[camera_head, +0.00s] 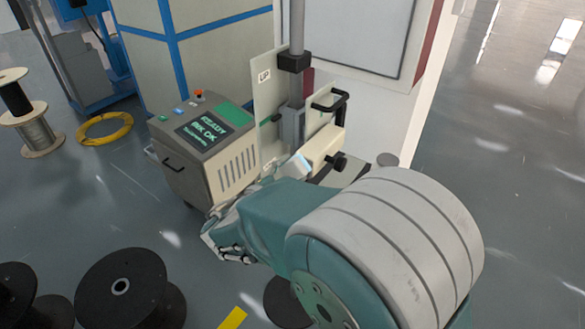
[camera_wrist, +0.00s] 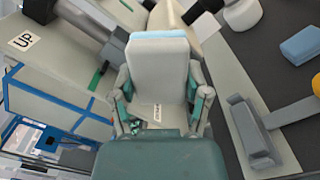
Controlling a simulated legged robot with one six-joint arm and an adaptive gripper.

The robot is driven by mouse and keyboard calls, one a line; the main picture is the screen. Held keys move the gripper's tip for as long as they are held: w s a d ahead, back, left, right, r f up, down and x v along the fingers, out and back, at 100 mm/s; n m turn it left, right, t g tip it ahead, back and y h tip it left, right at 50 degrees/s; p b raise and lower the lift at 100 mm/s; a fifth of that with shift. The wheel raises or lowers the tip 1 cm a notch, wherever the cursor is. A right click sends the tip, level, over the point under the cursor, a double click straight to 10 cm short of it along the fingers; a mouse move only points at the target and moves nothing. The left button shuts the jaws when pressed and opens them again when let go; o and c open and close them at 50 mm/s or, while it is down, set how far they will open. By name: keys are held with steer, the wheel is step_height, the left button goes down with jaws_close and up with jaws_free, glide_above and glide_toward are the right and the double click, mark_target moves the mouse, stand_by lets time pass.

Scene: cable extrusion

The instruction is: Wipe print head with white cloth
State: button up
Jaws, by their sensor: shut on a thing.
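My gripper (camera_wrist: 158,95) is shut on a pale, blocky pad (camera_wrist: 158,65) with a light blue end, held between its two fingers. That box sits by a grey post, with a black handle and knob. I cannot tell whether pad and box touch.
A grey console (camera_head: 205,145) with a lit screen stands left of the post. A panel marked UP (camera_head: 266,95) stands beside the post. A blue block (camera_wrist: 300,45) and a grey bracket (camera_wrist: 250,130) lie at the right of the wrist view. Black spools (camera_head: 125,290) stand at front left.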

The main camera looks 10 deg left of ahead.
steer(key=shift+v, duration=2.4)
steer(key=shift+s+a+f, duration=0.1)
steer(key=v, duration=0.2)
steer(key=shift+s+a, duration=0.1)
steer(key=shift+s, duration=0.3)
steer(key=shift+x, duration=3.5)
steer(key=shift+x, duration=0.95)
